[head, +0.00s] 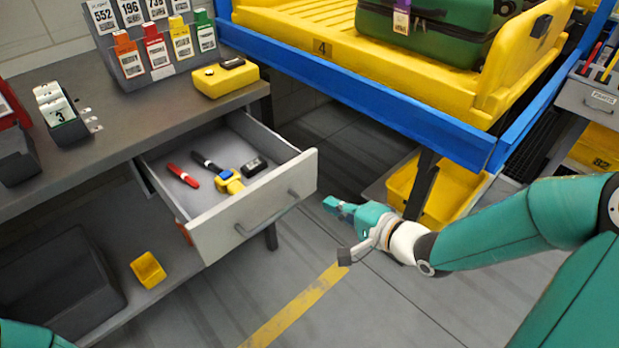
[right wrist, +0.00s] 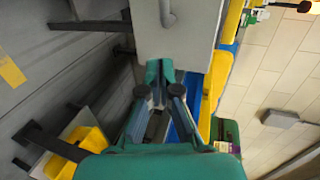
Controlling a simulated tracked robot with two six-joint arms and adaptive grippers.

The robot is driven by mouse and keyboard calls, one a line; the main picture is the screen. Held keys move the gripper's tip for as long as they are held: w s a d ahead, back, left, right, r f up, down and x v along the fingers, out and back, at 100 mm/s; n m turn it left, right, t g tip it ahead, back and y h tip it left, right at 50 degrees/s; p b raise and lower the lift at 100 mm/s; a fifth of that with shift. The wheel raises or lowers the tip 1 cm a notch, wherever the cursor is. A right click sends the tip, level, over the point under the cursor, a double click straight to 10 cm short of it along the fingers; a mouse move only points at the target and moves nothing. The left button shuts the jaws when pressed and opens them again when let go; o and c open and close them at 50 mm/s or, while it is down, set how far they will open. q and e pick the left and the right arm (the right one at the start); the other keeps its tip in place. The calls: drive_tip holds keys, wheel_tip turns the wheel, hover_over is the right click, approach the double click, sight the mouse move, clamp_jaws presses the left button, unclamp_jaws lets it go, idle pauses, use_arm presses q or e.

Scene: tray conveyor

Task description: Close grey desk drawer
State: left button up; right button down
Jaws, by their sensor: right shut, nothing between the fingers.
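The grey desk drawer (head: 250,210) is pulled out from under the desk top in the head view. It holds a red marker (head: 183,175), a black-and-yellow tool (head: 222,174) and a small black object (head: 254,166). Its front has a grey bar handle (head: 267,213). My right gripper (head: 330,203) is shut and empty, to the right of the drawer front, apart from it in the head view. In the right wrist view the gripper (right wrist: 159,72) points at the drawer front (right wrist: 185,45), with the handle (right wrist: 167,14) beyond. My left gripper is not in view.
The grey desk (head: 110,115) carries label racks (head: 155,45) and a yellow device (head: 225,77). A blue-edged conveyor (head: 370,100) with a yellow tray (head: 390,65) and green suitcase (head: 440,30) stands behind. A yellow bin (head: 435,190) is beneath it. Floor before the drawer is clear.

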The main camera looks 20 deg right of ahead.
sight(300, 186)
drive_tip(key=p+x, duration=0.2)
drive_tip(key=x, duration=0.4)
drive_tip(key=shift+w+a+r, duration=0.1)
drive_tip(key=shift+w, duration=0.1)
drive_tip(key=shift+w+a, duration=0.3)
drive_tip(key=shift+w, duration=0.55)
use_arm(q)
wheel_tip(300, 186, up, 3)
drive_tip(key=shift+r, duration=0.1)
use_arm(e)
drive_tip(key=shift+d, duration=0.15)
drive_tip(key=shift+w, duration=0.15)
